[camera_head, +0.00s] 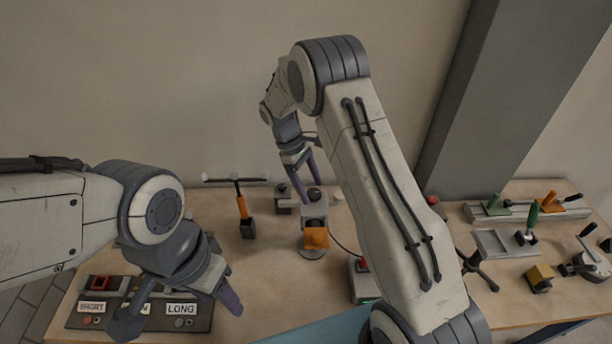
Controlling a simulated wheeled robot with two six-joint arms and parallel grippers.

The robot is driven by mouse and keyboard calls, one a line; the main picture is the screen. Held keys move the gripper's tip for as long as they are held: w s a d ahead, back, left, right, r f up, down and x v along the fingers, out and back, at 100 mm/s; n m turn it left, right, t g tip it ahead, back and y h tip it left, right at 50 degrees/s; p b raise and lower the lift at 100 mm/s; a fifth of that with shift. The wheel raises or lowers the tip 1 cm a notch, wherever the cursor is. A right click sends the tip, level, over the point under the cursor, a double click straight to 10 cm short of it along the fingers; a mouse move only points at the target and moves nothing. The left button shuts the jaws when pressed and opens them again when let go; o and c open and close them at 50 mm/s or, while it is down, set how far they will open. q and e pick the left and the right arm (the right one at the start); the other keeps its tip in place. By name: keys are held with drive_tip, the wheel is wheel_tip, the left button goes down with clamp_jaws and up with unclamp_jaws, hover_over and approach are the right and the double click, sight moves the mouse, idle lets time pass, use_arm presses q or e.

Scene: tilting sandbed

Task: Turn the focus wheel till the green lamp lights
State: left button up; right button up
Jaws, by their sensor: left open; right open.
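A grey device with an orange block (316,238) on a round base stands at the middle of the table. A dark round knob (315,194) tops it; I cannot tell whether this is the focus wheel. My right gripper (311,192) is open, pointing down with its purple fingers close around or behind this knob; contact is unclear. A grey box (361,284) with a red part on top is cabled to the device and partly hidden by my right arm. A small green spot (370,300) shows on its front. My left gripper (180,309) is open and empty above the front-left panel.
The dark panel (187,323) reads SHORT and LONG; my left gripper covers its middle. An orange-handled stand (242,206) with a crossbar stands left of the device.

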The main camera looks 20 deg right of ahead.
drive_tip(key=b+v, duration=0.3)
drive_tip(key=v, duration=0.6)
drive_tip(key=shift+r, duration=0.4)
drive_tip(key=shift+w+a, duration=0.1)
drive_tip(key=shift+w, duration=0.05)
drive_tip(key=s+a+t+y+b, duration=0.1)
drive_tip(key=s+a+b, duration=0.1)
drive_tip(key=s+a, duration=0.5)
drive_tip(key=s+a+t+y+b, duration=0.1)
drive_tip(key=s+a+b, duration=0.1)
drive_tip(key=s+a, duration=0.5)
drive_tip(key=s+d+f+m+y+b, duration=0.1)
drive_tip(key=s+f, duration=0.1)
drive_tip(key=s, duration=0.7)
drive_tip(key=s+d+f+t+y+b, duration=0.1)
drive_tip(key=s+f+b, duration=0.1)
drive_tip(key=s, duration=0.7)
drive_tip(key=shift+s+f+m, duration=0.3)
drive_tip(key=shift+s+m, duration=0.05)
drive_tip(key=shift+m, duration=0.05)
